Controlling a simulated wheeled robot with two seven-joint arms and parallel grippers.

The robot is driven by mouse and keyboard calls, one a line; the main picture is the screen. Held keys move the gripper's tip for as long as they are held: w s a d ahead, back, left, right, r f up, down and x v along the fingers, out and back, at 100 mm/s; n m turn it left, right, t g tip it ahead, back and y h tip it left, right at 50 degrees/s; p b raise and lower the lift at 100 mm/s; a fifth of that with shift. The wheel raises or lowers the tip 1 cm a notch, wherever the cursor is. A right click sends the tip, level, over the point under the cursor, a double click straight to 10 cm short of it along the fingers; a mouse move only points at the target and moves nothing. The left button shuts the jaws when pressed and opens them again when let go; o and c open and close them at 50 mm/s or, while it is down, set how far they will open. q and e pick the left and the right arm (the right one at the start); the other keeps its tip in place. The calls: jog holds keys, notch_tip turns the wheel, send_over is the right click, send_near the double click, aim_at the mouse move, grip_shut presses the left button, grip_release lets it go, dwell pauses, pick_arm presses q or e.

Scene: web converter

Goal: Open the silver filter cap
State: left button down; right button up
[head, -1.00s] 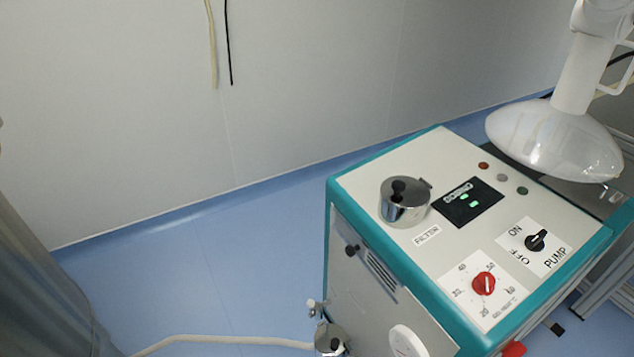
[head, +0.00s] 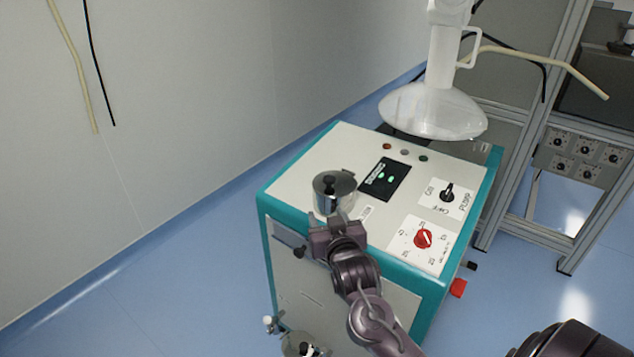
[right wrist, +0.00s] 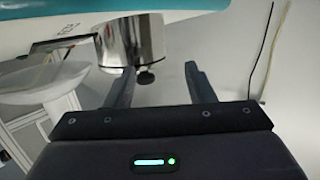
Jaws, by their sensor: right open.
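The silver filter (head: 334,199) is a short shiny cylinder on the machine's top. Its cap (head: 345,180) lies flat on it, with a black knob (head: 329,183) on top. My right gripper (head: 326,220) is open and empty, at the near side of the filter. In the right wrist view, which is upside down, the filter (right wrist: 142,38) and its knob (right wrist: 145,77) show just beyond the open fingers (right wrist: 161,82). I cannot tell whether a finger touches the filter. My left gripper is not in view.
The machine (head: 300,188) has a display (head: 384,179), a pump switch (head: 447,192) and a red dial (head: 422,239) right of the filter. A white lamp-like hood (head: 432,108) hangs over its far edge. A metal rack stands at right. Floor left of the machine is clear.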

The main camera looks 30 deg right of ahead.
aim_at(330, 182)
jog(key=shift+m+t+h, duration=0.5)
jog(key=shift+t+h, duration=0.2)
jog(key=shift+h, duration=0.2)
jog(key=d+r, duration=0.1)
jog(key=w+d+r, duration=0.1)
jog(key=d+r, duration=0.1)
jog(key=shift+w+d+r, duration=0.1)
jog(key=shift+w+r, duration=0.2)
jog(key=p+x, duration=0.1)
jog(key=x, duration=0.6)
jog(key=shift+w, duration=0.1)
grip_shut()
